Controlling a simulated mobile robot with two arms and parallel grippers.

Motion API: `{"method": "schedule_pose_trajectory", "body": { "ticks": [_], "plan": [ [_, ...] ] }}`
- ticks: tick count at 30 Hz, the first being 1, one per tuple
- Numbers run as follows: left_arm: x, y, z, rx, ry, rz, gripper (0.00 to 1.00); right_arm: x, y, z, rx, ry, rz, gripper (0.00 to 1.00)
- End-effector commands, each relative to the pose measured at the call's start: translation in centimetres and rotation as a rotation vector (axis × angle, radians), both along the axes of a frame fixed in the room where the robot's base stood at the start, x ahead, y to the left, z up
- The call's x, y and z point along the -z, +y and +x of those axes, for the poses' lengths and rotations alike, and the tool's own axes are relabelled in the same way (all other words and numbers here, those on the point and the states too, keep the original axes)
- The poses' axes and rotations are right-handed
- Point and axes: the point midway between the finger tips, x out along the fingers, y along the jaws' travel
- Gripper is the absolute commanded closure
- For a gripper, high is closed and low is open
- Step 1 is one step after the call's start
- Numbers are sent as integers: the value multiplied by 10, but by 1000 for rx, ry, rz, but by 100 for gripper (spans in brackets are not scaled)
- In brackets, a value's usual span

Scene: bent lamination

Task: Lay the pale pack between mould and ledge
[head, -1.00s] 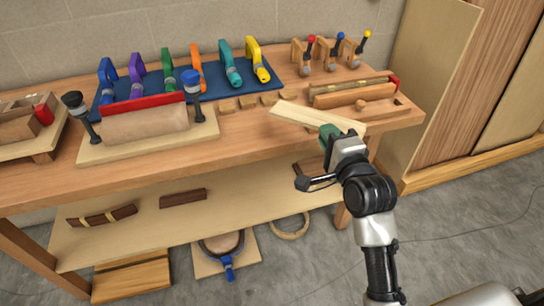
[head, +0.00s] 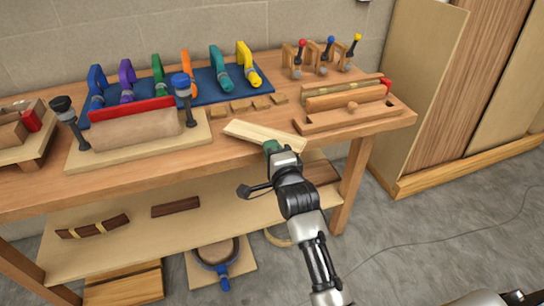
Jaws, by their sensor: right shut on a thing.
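The pale pack (head: 258,134) is a flat bundle of light wooden strips near the bench's front edge. My right gripper (head: 274,147) is shut on its near right end. The pack points left toward the mould; I cannot tell whether it touches the bench. The mould (head: 138,138) is a light brown block with a rounded front on a pale baseboard (head: 88,158). The red ledge (head: 130,110) runs along its top rear. The gap between mould and ledge is hard to make out. The pack is right of the baseboard, apart from it. My left gripper is not in view.
Small wooden blocks (head: 243,106) lie between mat and pack. A wooden fixture (head: 345,112) sits at right.

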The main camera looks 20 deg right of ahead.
Motion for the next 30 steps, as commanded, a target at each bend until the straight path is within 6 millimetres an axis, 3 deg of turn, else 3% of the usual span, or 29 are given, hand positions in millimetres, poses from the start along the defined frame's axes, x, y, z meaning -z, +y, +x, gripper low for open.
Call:
{"method": "schedule_pose_trajectory", "body": {
  "ticks": [4, 16, 17, 21, 30],
  "plan": [
    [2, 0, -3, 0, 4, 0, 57, 18, 0, 0, 0, 0, -1, 100],
    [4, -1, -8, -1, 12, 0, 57, 23, 0, 0, 0, -1, 0, 100],
    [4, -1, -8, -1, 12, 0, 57, 23, 0, 0, 0, 0, 0, 85],
    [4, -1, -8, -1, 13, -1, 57, 22, 0, 0, 0, 0, 0, 63],
    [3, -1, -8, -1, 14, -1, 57, 20, 0, 0, 0, -1, 0, 62]
  ]
}}
